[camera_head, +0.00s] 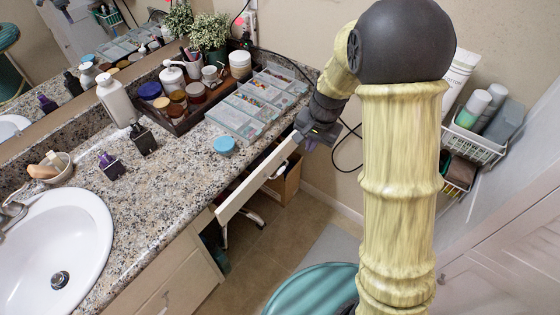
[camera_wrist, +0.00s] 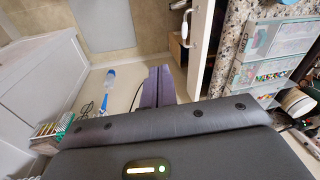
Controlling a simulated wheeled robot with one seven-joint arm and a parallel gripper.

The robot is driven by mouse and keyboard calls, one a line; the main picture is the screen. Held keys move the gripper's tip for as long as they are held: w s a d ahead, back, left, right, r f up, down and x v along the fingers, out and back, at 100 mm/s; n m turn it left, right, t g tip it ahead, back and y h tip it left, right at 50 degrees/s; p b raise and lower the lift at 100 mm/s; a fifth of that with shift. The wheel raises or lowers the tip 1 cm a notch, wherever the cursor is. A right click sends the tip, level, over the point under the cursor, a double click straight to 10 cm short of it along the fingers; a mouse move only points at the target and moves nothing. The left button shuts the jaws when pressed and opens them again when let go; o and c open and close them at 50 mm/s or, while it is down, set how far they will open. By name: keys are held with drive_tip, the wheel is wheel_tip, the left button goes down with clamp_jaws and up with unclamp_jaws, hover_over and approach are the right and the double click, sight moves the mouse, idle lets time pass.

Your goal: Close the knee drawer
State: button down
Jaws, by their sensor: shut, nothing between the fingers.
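The knee drawer (camera_head: 255,185) is a white panel under the granite counter. It stands out from the counter edge, with a dark gap behind it, so it is open. My gripper (camera_head: 318,133) is at the drawer's far end. Its fingers show shut and empty in the wrist view (camera_wrist: 158,86), beside the drawer front (camera_wrist: 203,45) on its outer side. A small handle (camera_wrist: 186,28) is on that face. I cannot tell whether the gripper touches the drawer. The drawer's inside is mostly hidden.
The granite counter (camera_head: 150,190) holds a clear organizer (camera_head: 245,115), a dark tray of jars, bottles and a white sink (camera_head: 60,245). A teal round seat (camera_head: 310,290) stands on the floor. A wall basket (camera_head: 475,140) is at right. Open floor lies before the drawer.

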drive_tip(key=s+d+r+n, duration=0.2)
drive_tip(key=s+d, duration=0.3)
drive_tip(key=s, duration=0.3)
drive_tip(key=s+d+r+n+t+h, duration=0.1)
drive_tip(key=s+d+r+n, duration=0.1)
drive_tip(key=s, duration=0.6)
drive_tip(key=d+n, duration=0.1)
drive_tip(key=d, duration=0.1)
drive_tip(key=shift+s+d+r, duration=0.3)
drive_tip(key=shift+d+r, duration=0.05)
drive_tip(key=shift+r, duration=0.05)
drive_tip(key=shift+w, duration=0.1)
